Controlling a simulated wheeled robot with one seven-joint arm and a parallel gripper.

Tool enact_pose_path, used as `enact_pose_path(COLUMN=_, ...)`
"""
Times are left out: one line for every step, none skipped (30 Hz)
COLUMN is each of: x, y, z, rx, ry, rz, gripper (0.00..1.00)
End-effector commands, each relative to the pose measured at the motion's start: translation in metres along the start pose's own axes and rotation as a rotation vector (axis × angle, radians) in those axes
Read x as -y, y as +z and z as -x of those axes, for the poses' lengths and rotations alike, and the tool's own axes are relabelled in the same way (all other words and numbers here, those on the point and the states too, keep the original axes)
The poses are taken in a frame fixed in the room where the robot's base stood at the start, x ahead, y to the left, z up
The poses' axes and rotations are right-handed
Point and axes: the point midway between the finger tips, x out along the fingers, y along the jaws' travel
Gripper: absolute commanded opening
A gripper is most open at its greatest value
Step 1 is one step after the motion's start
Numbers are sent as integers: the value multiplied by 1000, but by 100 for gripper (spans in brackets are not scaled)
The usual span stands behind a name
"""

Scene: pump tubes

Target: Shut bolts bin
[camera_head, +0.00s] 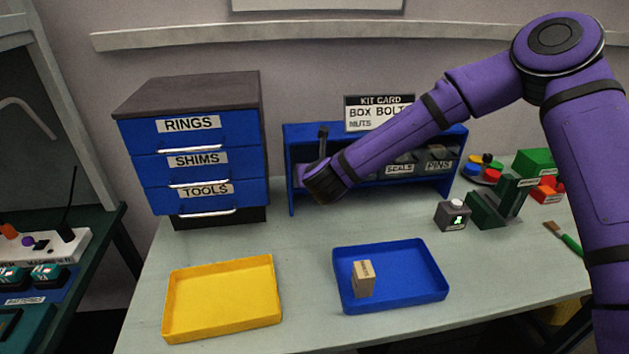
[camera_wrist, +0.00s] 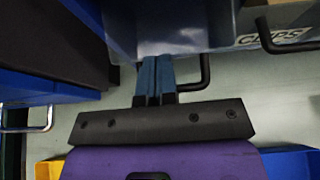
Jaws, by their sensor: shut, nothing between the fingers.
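My gripper (camera_wrist: 153,62) is shut and empty in the wrist view. Its blue fingertips are at the front of a grey bin (camera_wrist: 170,20), beside that bin's black handle (camera_wrist: 206,74); I cannot tell whether they touch it. No label shows on this bin, so I cannot confirm that it is the bolts bin. In the head view my purple arm reaches to the left part of the blue bin rack (camera_head: 292,182) and hides most of the bins there, and the fingertips are not clear.
A bin marked CLIPS (camera_wrist: 275,38) is just right of the grey bin. The drawer cabinet (camera_head: 190,150) stands close on the left. A yellow tray (camera_head: 222,260) and a blue tray (camera_head: 425,290) holding a small box (camera_head: 363,278) lie in front.

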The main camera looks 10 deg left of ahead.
Motion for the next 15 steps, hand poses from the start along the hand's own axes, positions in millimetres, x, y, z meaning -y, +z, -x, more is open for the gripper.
enact_pose_path(x=0, y=6, z=-2, rx=-31, ry=-1, rz=-2, gripper=0)
enact_pose_path(x=0, y=8, z=-3, rx=-53, ry=-1, rz=-1, gripper=0)
enact_pose_path(x=0, y=10, z=-4, rx=-81, ry=-1, rz=-2, gripper=0)
enact_pose_path(x=0, y=12, z=-6, rx=-101, ry=-1, rz=-2, gripper=0)
enact_pose_path(x=0, y=14, z=-7, rx=-121, ry=-1, rz=-1, gripper=0)
enact_pose_path(x=0, y=16, z=-8, rx=-146, ry=0, rz=-1, gripper=0)
enact_pose_path(x=0, y=17, z=-10, rx=-163, ry=-1, rz=-2, gripper=0)
enact_pose_path(x=-1, y=19, z=-11, rx=-181, ry=0, rz=-1, gripper=0)
enact_pose_path(x=-1, y=20, z=-12, rx=-203, ry=1, rz=-1, gripper=0)
enact_pose_path(x=-1, y=21, z=-13, rx=-218, ry=0, rz=-2, gripper=0)
enact_pose_path(x=-1, y=21, z=-14, rx=-219, ry=0, rz=1, gripper=0)
enact_pose_path(x=-1, y=22, z=-16, rx=-218, ry=0, rz=2, gripper=0)
enact_pose_path(x=0, y=23, z=-16, rx=-218, ry=0, rz=2, gripper=0)
enact_pose_path(x=0, y=24, z=-17, rx=-218, ry=0, rz=1, gripper=0)
enact_pose_path(x=0, y=25, z=-18, rx=-217, ry=0, rz=1, gripper=0)
